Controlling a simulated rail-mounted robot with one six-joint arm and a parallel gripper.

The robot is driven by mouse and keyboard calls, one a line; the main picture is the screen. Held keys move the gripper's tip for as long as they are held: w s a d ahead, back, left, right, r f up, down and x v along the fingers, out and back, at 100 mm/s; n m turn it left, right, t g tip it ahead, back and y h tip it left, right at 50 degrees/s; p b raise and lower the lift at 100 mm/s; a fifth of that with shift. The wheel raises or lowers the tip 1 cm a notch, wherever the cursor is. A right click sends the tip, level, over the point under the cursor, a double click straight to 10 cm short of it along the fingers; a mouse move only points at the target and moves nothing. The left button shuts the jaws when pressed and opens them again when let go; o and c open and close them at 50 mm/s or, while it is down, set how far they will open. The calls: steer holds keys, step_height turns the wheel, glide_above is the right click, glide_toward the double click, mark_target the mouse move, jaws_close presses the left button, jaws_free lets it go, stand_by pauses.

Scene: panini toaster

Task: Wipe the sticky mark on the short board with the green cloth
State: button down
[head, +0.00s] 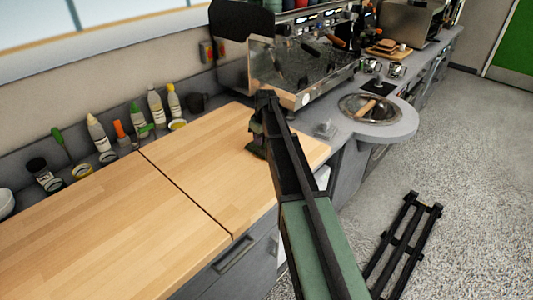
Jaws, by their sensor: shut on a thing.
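The short board (205,160) is the right-hand of two pale wooden boards on the counter. My gripper (257,150) is low over its right part, at or close to the surface, with my arm reaching in from the lower right. It is shut on a small dark greenish thing that I take for the green cloth, mostly hidden by the gripper. I cannot tell whether the cloth touches the board. No sticky mark shows on the visible wood; the part behind my arm and gripper is hidden.
The long board (110,235) lies to the left, across a narrow seam. Bottles and jars (155,107) line the wall behind. An espresso machine (300,65) stands close behind my gripper. A round sink (368,107) is to the right. The boards' middle is clear.

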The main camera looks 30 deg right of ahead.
steer(key=shift+w+a, duration=0.1)
steer(key=shift+w, duration=0.2)
steer(key=shift+s+d, duration=0.3)
steer(key=shift+s, duration=0.4)
steer(key=shift+s+d, duration=0.25)
steer(key=shift+s, duration=0.5)
steer(key=shift+s+d, duration=0.3)
steer(key=shift+s, duration=0.4)
steer(key=shift+s+d, duration=0.25)
steer(key=shift+s, duration=0.35)
steer(key=shift+s+d, duration=0.25)
steer(key=shift+s, duration=0.3)
steer(key=shift+w+a, duration=0.3)
steer(key=shift+w, duration=0.4)
steer(key=shift+w+a, duration=0.25)
steer(key=shift+w, duration=0.5)
steer(key=shift+w+a, duration=0.3)
steer(key=shift+w, duration=0.4)
